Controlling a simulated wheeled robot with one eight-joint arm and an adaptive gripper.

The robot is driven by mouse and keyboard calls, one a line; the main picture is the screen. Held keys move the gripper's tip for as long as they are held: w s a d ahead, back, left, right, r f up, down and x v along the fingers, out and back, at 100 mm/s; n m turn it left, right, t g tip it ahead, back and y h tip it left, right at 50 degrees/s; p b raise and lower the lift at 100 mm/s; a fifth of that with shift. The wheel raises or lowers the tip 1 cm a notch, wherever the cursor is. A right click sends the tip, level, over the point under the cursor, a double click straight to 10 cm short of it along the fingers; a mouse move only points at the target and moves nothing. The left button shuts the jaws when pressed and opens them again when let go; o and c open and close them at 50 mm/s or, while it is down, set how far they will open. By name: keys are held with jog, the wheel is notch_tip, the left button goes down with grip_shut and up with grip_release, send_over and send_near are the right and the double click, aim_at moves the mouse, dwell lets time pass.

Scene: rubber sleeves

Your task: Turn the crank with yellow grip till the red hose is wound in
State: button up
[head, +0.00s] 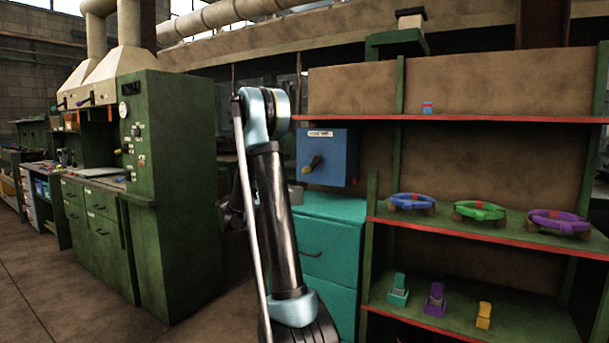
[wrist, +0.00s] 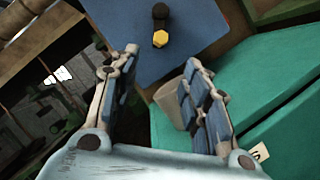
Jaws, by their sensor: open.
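The crank (head: 313,163) sticks out of the front of a blue box (head: 340,158) in the head view and has a yellow grip. In the wrist view the yellow grip (wrist: 160,39) shows end-on, with the dark crank arm above it, against the blue box (wrist: 120,25). My gripper (wrist: 162,62) is open and empty in the wrist view. The grip lies beyond the fingertips, roughly between them and higher in the picture, apart from both fingers. In the head view my arm hides most of the gripper. I cannot make out a red hose in either view.
The blue box stands above a teal drawer cabinet (head: 328,240). A pale grey object (wrist: 172,100) shows behind my right finger. A green shelf with red edges (head: 480,237) on the right holds coloured rings and small clamp-like items. A green workbench cabinet (head: 180,190) stands left.

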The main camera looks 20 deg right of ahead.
aim_at(303, 172)
jog(key=x, duration=1.6)
jog(key=shift+s+r, duration=0.1)
jog(key=shift+r, duration=0.05)
grip_shut()
